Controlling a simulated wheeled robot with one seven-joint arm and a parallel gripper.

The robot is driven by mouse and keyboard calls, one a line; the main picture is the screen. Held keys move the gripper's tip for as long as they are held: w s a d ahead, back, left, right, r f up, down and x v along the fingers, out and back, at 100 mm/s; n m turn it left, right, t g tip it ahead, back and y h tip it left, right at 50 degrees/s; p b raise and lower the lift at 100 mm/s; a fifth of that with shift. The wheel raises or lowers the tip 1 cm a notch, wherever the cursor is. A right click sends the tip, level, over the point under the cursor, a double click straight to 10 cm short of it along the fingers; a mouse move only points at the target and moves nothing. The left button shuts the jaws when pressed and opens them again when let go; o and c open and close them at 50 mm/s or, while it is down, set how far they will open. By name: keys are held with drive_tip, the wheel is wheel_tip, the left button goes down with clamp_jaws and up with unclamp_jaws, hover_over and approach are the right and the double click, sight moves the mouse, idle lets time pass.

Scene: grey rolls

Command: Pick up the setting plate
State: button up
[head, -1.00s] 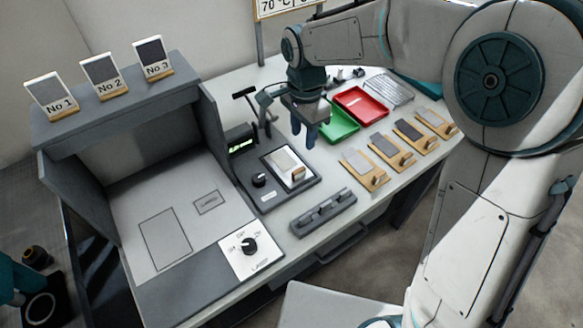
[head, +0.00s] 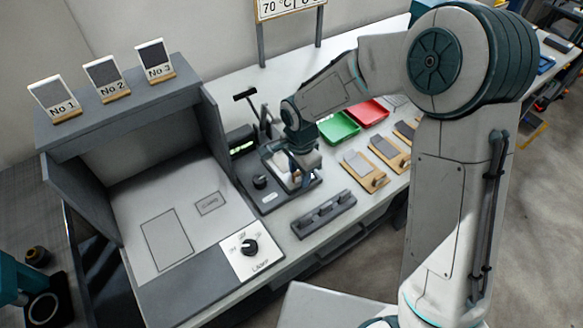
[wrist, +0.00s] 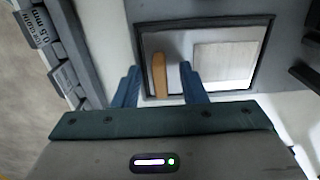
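The setting plate, a pale square plate (wrist: 224,62) with an upright wooden grip (wrist: 159,76), sits in the dark-rimmed recess of a grey device (head: 270,198). In the head view the plate is mostly hidden behind my gripper (head: 302,172). In the wrist view my gripper (wrist: 159,73) is open, with one blue finger on each side of the wooden grip. Whether the fingertips are level with the grip is hard to tell.
A grey slotted rack (head: 323,213) stands in front of the device. Wooden holders with grey plates (head: 364,170), a green tray (head: 339,127) and a red tray (head: 367,112) are to the right. A grey booth (head: 115,130) with numbered samples stands at left.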

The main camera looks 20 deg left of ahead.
drive_tip(key=shift+f, duration=0.1)
drive_tip(key=shift+c, duration=0.4)
clamp_jaws()
